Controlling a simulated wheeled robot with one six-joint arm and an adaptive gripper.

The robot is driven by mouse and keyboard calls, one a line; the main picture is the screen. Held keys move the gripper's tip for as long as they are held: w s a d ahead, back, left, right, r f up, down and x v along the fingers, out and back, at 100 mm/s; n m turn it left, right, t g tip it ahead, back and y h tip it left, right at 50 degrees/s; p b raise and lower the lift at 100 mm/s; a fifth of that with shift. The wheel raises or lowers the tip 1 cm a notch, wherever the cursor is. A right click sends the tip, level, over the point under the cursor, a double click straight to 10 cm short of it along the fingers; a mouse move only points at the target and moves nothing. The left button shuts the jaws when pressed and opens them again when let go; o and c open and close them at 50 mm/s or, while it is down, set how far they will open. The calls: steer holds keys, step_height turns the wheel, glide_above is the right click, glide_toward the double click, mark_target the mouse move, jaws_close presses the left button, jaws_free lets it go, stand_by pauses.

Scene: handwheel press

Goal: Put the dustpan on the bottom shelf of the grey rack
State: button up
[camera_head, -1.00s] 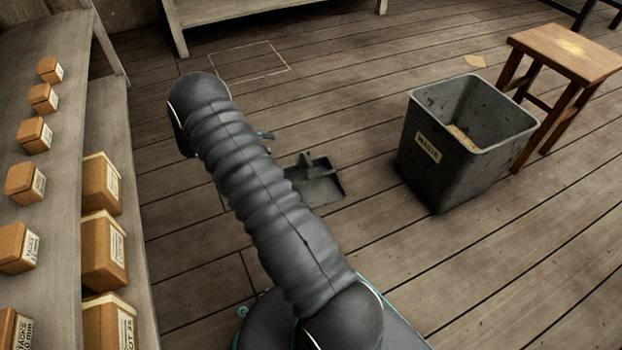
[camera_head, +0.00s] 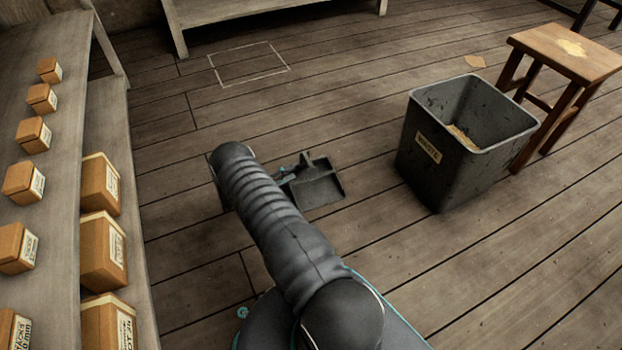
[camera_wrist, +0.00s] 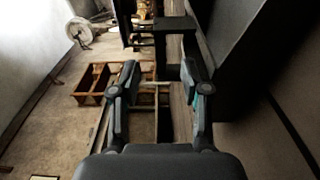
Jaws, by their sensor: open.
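The dustpan (camera_head: 318,188) is dark grey and lies on the plank floor near the middle of the head view. My arm ends just left of it, and a bit of teal on my gripper shows beside the dustpan's handle side. The rest of the gripper is hidden behind the arm there. In the wrist view my gripper (camera_wrist: 160,82) is open, with its two fingers apart. A dark shape stands beyond and between the fingertips; I cannot tell whether it is the dustpan's handle. I cannot make out a grey rack for certain.
A waste bin (camera_head: 420,170) stands right of the dustpan, with a wooden stool (camera_head: 565,50) behind it. Shelves with cardboard boxes (camera_head: 102,245) line the left side. A low bench (camera_head: 250,10) is at the back. Floor between is clear, with a pale outlined rectangle (camera_head: 248,64).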

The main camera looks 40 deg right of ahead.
mark_target(308, 161)
steer(key=d, duration=0.3)
steer(key=shift+s+d, duration=0.3)
steer(key=shift+d, duration=0.1)
steer(key=shift+w+d, duration=0.15)
steer(key=shift+d, duration=2.55)
jaws_close()
